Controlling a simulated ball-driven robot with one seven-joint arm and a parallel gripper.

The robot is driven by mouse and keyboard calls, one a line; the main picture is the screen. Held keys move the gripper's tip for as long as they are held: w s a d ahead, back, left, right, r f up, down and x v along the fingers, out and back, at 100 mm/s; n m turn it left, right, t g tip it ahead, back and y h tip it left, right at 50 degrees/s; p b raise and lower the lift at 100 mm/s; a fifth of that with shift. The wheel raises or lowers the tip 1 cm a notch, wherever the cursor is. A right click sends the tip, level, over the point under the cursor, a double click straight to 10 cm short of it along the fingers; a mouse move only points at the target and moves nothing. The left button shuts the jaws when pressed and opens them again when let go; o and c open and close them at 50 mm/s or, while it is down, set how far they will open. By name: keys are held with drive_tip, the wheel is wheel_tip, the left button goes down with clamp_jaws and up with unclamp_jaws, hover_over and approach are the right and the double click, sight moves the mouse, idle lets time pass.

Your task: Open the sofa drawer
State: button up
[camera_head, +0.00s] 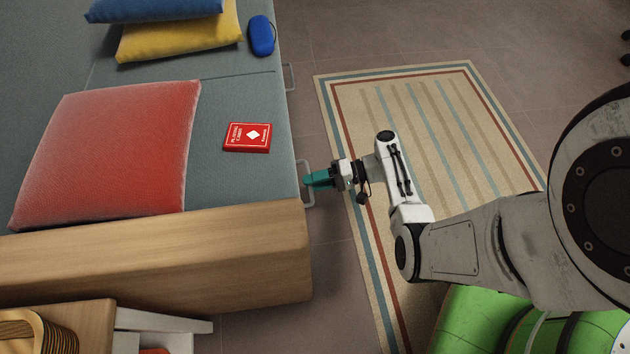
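The grey sofa (245,180) fills the left side, with a wooden arm (190,255) at its near end. A pale bar handle (308,200) sticks out from the sofa's right-hand front side, close to the wooden arm. A second handle (290,77) shows farther back on the same side. The drawer front itself is hidden below the seat edge from this view. My gripper (308,181) has teal fingertips that reach the near handle and overlap it in the picture. I cannot tell whether the fingers are closed around it.
A red card box (248,137), a red cushion (110,150), a yellow cushion (180,35) and a blue case (261,36) lie on the seat. A striped rug (430,110) covers open floor right of the sofa. A wooden cabinet (95,312) stands at lower left.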

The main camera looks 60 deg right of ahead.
clamp_jaws()
idle(0.6)
